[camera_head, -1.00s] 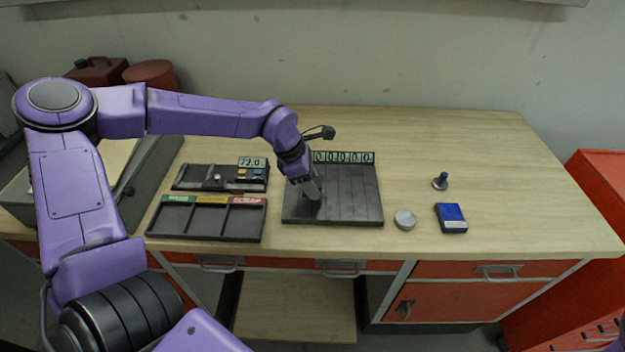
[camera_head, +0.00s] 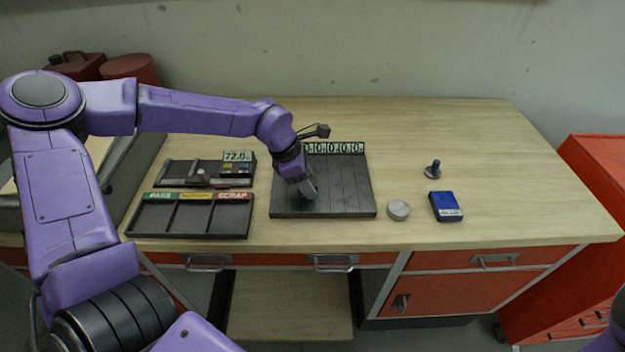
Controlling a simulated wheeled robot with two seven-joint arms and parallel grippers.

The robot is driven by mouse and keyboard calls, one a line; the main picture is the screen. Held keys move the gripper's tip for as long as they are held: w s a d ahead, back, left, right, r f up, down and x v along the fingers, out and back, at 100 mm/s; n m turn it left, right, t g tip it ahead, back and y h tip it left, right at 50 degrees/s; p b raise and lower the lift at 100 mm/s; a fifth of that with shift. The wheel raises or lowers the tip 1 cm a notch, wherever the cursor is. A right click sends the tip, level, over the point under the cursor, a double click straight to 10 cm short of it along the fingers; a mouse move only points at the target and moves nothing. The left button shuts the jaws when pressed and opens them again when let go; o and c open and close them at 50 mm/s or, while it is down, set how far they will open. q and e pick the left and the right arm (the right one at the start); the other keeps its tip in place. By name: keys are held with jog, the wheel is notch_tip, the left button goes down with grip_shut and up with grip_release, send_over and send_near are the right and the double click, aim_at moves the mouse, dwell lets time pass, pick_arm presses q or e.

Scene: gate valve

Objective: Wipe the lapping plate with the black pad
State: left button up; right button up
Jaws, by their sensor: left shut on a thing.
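The lapping plate (camera_head: 345,187) is a dark, grooved square plate lying flat on the bench near its front, with a row of marked number tiles along its back edge. My left gripper (camera_head: 309,193) reaches down over the left-middle part of the plate and is shut on the black pad. The pad is dark against the dark plate and mostly hidden by the fingers, so its outline and its contact with the plate cannot be made out. My right gripper is out of view; only a bit of purple arm shows at the lower right corner.
A three-part sorting tray (camera_head: 190,235) and a gauge stand with a display (camera_head: 238,157) lie left of the plate. The bench's back right is clear.

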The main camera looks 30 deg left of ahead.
pick_arm(q)
jog(key=shift+s+a+r+p, duration=0.1)
jog(key=shift+s+a+p, duration=0.4)
jog(key=shift+a, duration=0.25)
notch_tip(320, 180, up, 2)
jog(key=shift+r+p, duration=0.25)
jog(key=shift+p, duration=0.45)
jog(key=shift+r+p, duration=0.65)
jog(key=shift+p, duration=0.05)
notch_tip(320, 180, up, 2)
jog(key=shift+r+p, duration=0.1)
jog(key=shift+p, duration=0.8)
jog(key=shift+r, duration=0.95)
